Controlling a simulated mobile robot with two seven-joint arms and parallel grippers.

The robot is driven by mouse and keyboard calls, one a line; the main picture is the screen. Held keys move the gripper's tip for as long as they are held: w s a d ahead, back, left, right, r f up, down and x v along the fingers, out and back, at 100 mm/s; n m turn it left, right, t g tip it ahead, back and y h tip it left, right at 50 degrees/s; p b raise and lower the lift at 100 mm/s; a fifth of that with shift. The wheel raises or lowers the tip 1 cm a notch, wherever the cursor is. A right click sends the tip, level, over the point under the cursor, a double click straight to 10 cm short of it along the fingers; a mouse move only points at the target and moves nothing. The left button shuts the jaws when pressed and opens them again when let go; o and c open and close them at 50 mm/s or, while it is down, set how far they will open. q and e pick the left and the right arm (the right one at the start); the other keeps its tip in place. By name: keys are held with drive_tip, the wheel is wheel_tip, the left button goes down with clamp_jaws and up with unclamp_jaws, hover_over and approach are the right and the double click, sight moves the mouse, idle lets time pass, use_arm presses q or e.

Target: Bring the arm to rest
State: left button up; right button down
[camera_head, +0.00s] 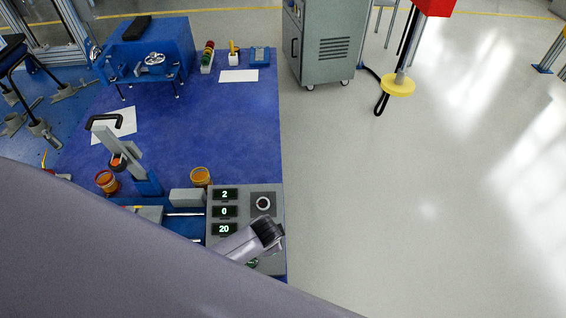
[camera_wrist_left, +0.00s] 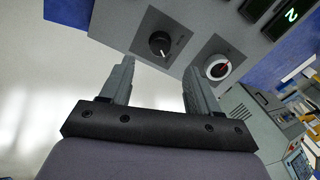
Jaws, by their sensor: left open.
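My left gripper (camera_wrist_left: 159,66) is open in the left wrist view, with two grey fingers apart and nothing visible between them. Beyond the fingertips is the grey control panel (camera_head: 215,190), with a black knob (camera_wrist_left: 160,43) and a white dial with a red mark (camera_wrist_left: 218,68). Whether the fingers touch the panel is unclear. In the head view my left arm crosses the lower left, and its wrist, with a black end, lies over the panel's right part. The fingers are hidden there. The panel's displays (camera_head: 224,212) read 2, 0 and 20. My right gripper is not in view.
The panel stands at the right edge of a blue table (camera_head: 235,130). A test fixture (camera_head: 128,158) with a black handle and an orange pot (camera_head: 201,177) are near it. A grey cabinet (camera_head: 325,45) stands behind. Open floor (camera_head: 420,200) lies to the right.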

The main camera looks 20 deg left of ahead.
use_arm(q)
drive_tip(key=s+r+n+t+h, duration=0.4)
drive_tip(key=s+r+n+t, duration=0.2)
drive_tip(key=s+r, duration=0.5)
drive_tip(key=shift+s+r+n, duration=0.25)
drive_tip(key=shift+r+n, duration=0.05)
drive_tip(key=shift+r, duration=0.55)
drive_tip(key=shift+a, duration=0.1)
